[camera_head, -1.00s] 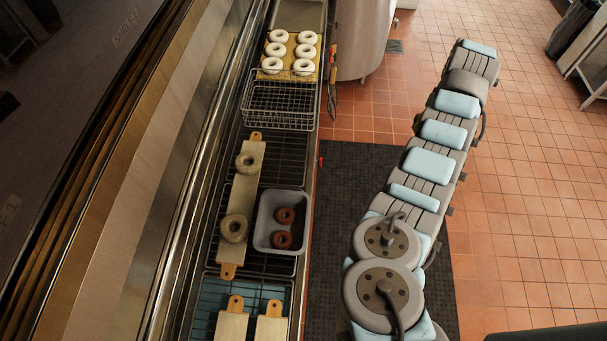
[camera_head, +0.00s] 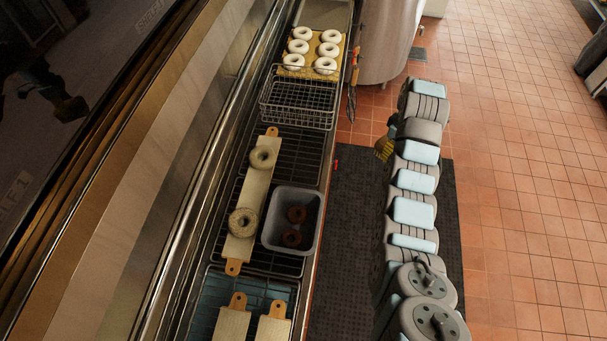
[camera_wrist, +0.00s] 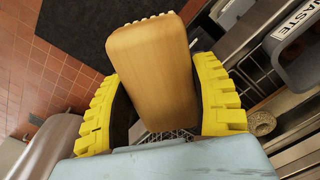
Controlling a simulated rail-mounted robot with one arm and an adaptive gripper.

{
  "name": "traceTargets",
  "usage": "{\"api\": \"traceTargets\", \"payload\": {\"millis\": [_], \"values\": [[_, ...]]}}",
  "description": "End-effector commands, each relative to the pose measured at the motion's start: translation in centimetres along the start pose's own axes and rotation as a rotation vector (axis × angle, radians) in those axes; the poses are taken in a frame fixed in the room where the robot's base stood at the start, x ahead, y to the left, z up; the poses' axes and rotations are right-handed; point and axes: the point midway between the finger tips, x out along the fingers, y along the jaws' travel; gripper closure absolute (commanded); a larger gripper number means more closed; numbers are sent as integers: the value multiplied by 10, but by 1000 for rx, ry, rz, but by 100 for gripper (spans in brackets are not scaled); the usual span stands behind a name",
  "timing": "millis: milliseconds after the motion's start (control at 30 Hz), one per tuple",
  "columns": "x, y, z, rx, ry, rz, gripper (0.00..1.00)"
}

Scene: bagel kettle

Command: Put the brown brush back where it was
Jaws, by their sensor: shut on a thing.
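The brown brush (camera_wrist: 150,75) fills the middle of the wrist view as a rounded wooden block, with a strip of pale bristles along its top edge. My gripper (camera_wrist: 160,85) is shut on it, one yellow finger on each side. In the head view my gripper (camera_head: 384,148) shows small and partly hidden by my arm, over the floor right of the counter. I cannot make out the brush there.
A grey bin (camera_head: 269,226) holds two dark bagels; a bin marked WASTE (camera_wrist: 293,45) shows in the wrist view. A wire basket (camera_head: 300,110), a long board (camera_head: 252,190) with two bagels and a yellow board (camera_head: 318,57) of pale bagels line the counter. A large metal kettle (camera_head: 385,40) stands behind.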

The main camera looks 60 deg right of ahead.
Motion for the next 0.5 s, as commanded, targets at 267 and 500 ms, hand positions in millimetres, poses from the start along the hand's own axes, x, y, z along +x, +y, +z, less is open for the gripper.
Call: {"api": "traceTargets", "payload": {"millis": [267,500], "values": [[8,-9,-7,-39,-1,-2,75],[17,-20,-16,-84,-1,-2,75]]}}
